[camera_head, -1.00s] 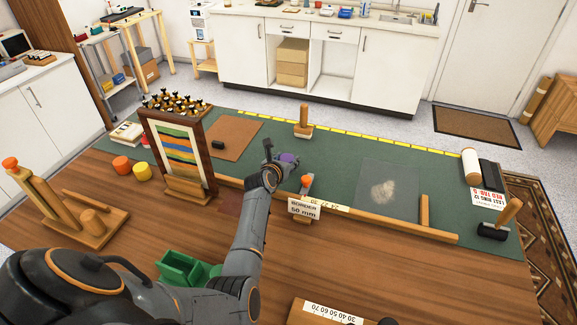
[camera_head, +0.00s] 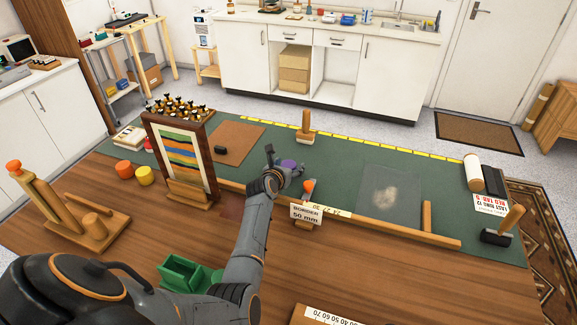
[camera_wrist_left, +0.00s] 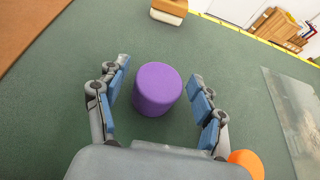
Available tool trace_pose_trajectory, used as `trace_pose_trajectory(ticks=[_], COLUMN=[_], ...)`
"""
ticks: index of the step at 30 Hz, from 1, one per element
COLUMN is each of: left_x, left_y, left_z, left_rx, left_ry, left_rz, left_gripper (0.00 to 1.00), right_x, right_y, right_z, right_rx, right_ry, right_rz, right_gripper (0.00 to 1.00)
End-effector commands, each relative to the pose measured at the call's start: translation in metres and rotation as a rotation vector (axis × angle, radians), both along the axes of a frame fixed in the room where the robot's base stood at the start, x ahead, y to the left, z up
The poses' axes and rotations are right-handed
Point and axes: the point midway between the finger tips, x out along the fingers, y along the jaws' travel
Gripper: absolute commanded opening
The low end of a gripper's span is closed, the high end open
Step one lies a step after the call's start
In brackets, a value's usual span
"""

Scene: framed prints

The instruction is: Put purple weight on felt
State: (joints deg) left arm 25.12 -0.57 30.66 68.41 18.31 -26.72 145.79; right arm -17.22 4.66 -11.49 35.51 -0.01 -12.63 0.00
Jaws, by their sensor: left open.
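The purple weight (camera_head: 289,163) is a short cylinder standing upright on the green mat (camera_head: 340,158). In the left wrist view it (camera_wrist_left: 157,89) stands between the fingers of my left gripper (camera_wrist_left: 160,72). The fingers are open, with gaps on both sides of the weight. In the head view my left gripper (camera_head: 284,168) partly hides the weight. A flat brown sheet (camera_head: 232,143) lies on the mat to the left, with a small black block (camera_head: 220,150) on it; I cannot tell if this sheet or the green mat is the felt. My right gripper is not in view.
A framed striped print (camera_head: 181,157) stands left of the gripper. An orange-topped wooden piece (camera_head: 308,188) and a "BORDER 50 mm" sign (camera_head: 306,214) are close on the right. A wood-handled tool (camera_head: 306,128) stands behind. A clear sheet (camera_head: 388,190) lies further right.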

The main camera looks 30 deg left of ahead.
Motion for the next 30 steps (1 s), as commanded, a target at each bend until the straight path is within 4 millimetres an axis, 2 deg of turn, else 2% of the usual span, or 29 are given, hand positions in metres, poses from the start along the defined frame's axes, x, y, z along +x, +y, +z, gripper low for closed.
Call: trace_pose_trajectory(ticks=[8,18,24,30], left_x=[-0.029,-0.081,-0.101,-0.107], left_y=[-0.007,-0.019,-0.025,-0.026], left_z=[0.020,0.040,0.046,0.046], left_rx=[-0.002,0.000,-0.002,0.000], left_ry=[0.003,0.003,0.002,0.000], left_rz=[0.000,0.001,-0.001,-0.001], left_gripper=[0.69,0.69,0.69,0.69], right_x=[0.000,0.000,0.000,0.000], right_y=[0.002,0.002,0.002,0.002], right_z=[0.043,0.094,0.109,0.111], right_rx=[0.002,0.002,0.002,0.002], right_ry=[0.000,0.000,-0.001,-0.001], right_rz=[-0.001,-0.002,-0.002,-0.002], right_gripper=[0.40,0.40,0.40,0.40])
